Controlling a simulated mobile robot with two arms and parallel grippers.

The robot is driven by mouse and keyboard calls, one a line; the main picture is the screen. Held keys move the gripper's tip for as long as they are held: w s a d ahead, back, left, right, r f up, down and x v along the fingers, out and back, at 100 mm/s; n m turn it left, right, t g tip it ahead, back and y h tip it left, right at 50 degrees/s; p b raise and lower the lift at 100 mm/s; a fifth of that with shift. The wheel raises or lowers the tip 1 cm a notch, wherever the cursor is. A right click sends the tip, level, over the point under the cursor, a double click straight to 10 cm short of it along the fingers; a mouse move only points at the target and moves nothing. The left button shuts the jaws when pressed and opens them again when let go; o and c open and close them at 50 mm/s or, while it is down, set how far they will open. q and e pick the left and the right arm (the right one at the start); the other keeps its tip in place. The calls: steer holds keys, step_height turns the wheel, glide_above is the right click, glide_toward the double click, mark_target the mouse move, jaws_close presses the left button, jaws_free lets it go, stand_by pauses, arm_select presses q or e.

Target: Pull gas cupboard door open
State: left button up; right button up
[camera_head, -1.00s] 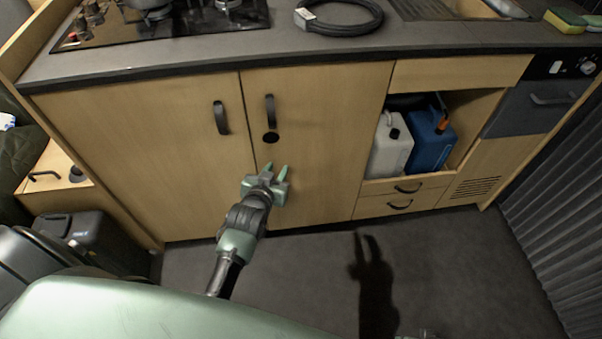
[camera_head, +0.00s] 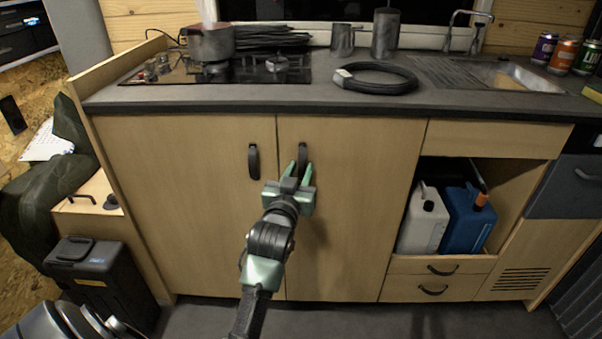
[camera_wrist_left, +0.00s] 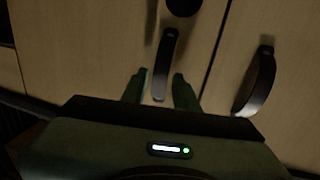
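Two pale wooden cupboard doors stand shut side by side under the counter: a left door (camera_head: 190,210) and a right door (camera_head: 350,210). Each has a black vertical handle near their shared seam: a left handle (camera_head: 254,161) and a right handle (camera_head: 303,156). No label shows which one is the gas cupboard. My left gripper (camera_head: 300,171) is open, with its fingertips at the lower part of the right door's handle. In the left wrist view, that handle (camera_wrist_left: 165,62) lies between the two spread fingers, and the other handle (camera_wrist_left: 258,80) is off to the right. My right gripper is out of view.
The counter's dark front edge (camera_head: 330,111) runs above the doors. A hob (camera_head: 215,70) with a pot and a coiled black hose (camera_head: 376,78) are on top. White (camera_head: 423,218) and blue (camera_head: 468,218) canisters stand in an open niche at right. A black case (camera_head: 100,275) stands at lower left.

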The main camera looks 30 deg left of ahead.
arm_select(q)
steer(key=shift+w+a, duration=0.1)
steer(key=shift+w, duration=0.15)
jaws_close()
stand_by(1.4)
